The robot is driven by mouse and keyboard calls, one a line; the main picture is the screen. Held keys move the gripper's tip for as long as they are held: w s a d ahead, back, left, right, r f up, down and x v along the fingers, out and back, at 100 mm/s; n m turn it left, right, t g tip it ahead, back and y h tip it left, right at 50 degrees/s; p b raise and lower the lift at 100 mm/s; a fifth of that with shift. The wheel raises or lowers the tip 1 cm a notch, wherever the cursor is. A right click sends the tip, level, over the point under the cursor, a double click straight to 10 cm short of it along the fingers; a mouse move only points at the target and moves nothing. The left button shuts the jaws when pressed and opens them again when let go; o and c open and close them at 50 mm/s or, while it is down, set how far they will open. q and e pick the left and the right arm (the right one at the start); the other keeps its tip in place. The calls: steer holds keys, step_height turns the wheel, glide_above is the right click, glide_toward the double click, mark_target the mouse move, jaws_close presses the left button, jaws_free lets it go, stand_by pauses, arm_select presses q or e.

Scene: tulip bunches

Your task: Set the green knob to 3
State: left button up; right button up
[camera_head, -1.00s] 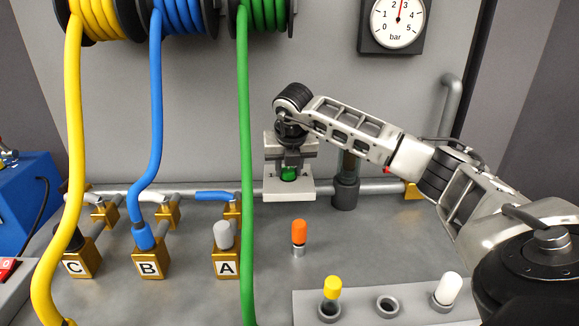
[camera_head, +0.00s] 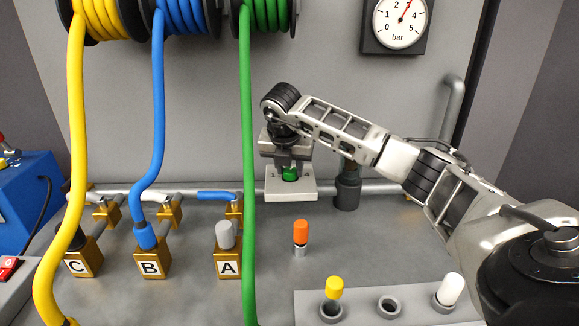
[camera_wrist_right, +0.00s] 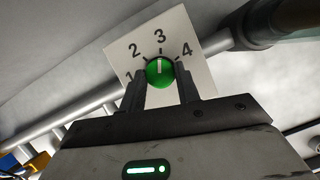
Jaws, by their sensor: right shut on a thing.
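The green knob (camera_head: 289,174) sits on a white dial plate (camera_head: 305,190) at the back of the bench. In the right wrist view, the knob (camera_wrist_right: 159,72) has a white mark pointing at the 3 of the numbers 1 to 4 printed on the plate (camera_wrist_right: 200,62). My right gripper (camera_head: 289,164) is shut on the knob from above, with a finger on each side; its fingers (camera_wrist_right: 161,86) also show in the right wrist view. The pressure gauge (camera_head: 399,22) on the back wall has its red needle between 2 and 3 bar. My left gripper is not in view.
The green hose (camera_head: 246,120) hangs just left of my right gripper. An orange-capped plug (camera_head: 300,234) stands in front of the dial. A grey tray (camera_head: 480,310) with yellow and white plugs is at the front right. Brass blocks A, B and C stand left.

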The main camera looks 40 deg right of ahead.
steer(key=o, duration=1)
steer(key=shift+r, duration=0.15)
steer(key=b+v, duration=0.1)
steer(key=v, duration=1)
steer(key=shift+a+r, duration=0.1)
steer(key=shift+r, duration=0.3)
